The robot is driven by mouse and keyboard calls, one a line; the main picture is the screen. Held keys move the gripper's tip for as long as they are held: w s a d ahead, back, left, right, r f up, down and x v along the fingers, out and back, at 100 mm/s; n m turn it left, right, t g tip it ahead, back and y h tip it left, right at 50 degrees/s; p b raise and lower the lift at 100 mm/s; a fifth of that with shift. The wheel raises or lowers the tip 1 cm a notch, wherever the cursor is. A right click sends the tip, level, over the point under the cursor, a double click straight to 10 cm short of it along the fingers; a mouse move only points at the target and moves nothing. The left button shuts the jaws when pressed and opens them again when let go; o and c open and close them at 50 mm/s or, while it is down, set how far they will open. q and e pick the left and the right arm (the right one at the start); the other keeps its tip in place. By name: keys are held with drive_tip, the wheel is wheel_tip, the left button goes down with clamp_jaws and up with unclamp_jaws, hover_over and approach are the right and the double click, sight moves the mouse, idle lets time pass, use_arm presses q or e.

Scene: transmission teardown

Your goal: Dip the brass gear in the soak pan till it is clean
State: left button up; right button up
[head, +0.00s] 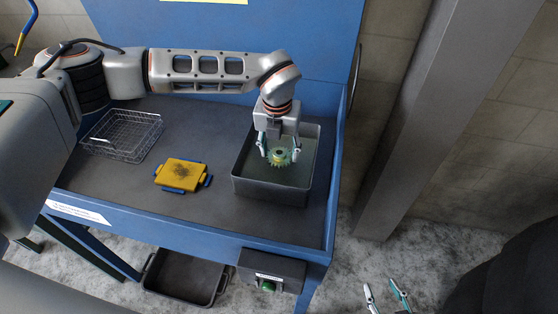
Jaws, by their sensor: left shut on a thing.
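The soak pan (241,187) is a dark rectangular pan with greenish liquid, at the right end of the blue bench. My left gripper (279,153) points down inside the pan's outline.
A wire basket (123,136) stands on the bench at the left. A yellow and blue block with a dark smudged top (183,174) lies mid-bench. A box with a green button (268,286) is on the bench front. A black tray (185,279) is below. A grey pillar (420,120) stands right.

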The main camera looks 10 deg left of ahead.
sight(279, 152)
use_arm(q)
wheel_tip(279, 152, up, 2)
drive_tip(key=shift+r+p, duration=0.15)
drive_tip(key=shift+p, duration=0.35)
drive_tip(key=shift+r, duration=0.25)
drive_tip(key=shift+r+p, duration=1.05)
drive_tip(key=shift+r, duration=0.35)
drive_tip(key=shift+r+p, duration=1)
drive_tip(key=shift+r, duration=0.6)
use_arm(e)
drive_tip(key=r, duration=0.4)
drive_tip(key=shift+s+a+r, duration=0.2)
drive_tip(key=shift+a+r, duration=0.1)
drive_tip(key=shift+r, duration=0.05)
use_arm(q)
drive_tip(key=shift+r, duration=0.1)
